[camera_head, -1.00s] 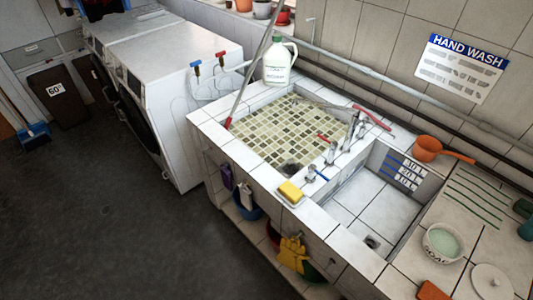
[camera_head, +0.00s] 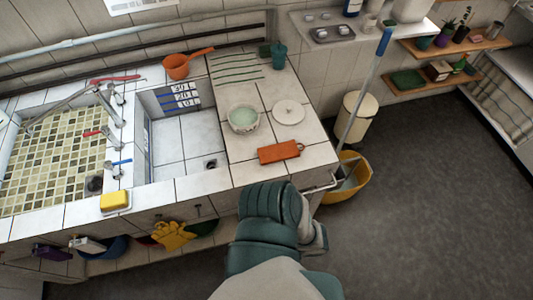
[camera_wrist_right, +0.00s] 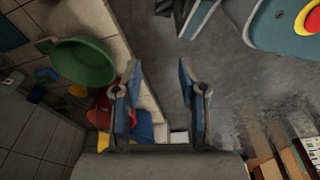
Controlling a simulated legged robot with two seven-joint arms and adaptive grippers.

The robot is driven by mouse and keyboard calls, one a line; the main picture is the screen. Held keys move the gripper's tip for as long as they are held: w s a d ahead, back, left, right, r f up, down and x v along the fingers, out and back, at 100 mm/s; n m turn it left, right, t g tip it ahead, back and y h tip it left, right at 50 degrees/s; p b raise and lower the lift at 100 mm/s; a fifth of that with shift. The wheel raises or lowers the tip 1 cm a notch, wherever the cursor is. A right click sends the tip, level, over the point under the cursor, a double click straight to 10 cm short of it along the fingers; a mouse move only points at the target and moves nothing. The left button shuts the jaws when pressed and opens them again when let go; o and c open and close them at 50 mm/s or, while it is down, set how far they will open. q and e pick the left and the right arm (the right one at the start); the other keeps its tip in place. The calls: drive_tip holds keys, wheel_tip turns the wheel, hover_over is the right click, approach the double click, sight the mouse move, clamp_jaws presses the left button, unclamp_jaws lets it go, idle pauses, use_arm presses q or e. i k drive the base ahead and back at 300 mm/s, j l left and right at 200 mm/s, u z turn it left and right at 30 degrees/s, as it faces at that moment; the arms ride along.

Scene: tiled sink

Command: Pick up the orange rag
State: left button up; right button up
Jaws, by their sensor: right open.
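The orange rag (camera_head: 279,151) lies flat as a small rectangle on the white tiled counter, right of the sink and near the front edge. A thick teal and white arm of mine rises from the bottom of the head view, just in front of the counter below the rag; no fingers can be made out there. In the right wrist view my right gripper (camera_wrist_right: 159,90) is open, with nothing between its two fingers. The rag does not show in that view. My left gripper is not in view.
A white bowl (camera_head: 243,119) and a round lid (camera_head: 288,112) stand behind the rag. A rail sticks out at the counter's front right corner, near a yellow bucket (camera_head: 349,178) with a mop. A yellow sponge (camera_head: 115,201) lies on the sink's front edge. Grey floor is open at right.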

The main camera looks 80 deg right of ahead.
sight(285, 151)
drive_tip(key=k+j+z, duration=0.15)
drive_tip(key=z, duration=2.6)
drive_tip(key=l+u, duration=0.4)
drive_tip(key=l, duration=0.2)
drive_tip(key=k+l+u, duration=0.1)
drive_tip(key=l+u, duration=0.25)
drive_tip(key=l, duration=0.3)
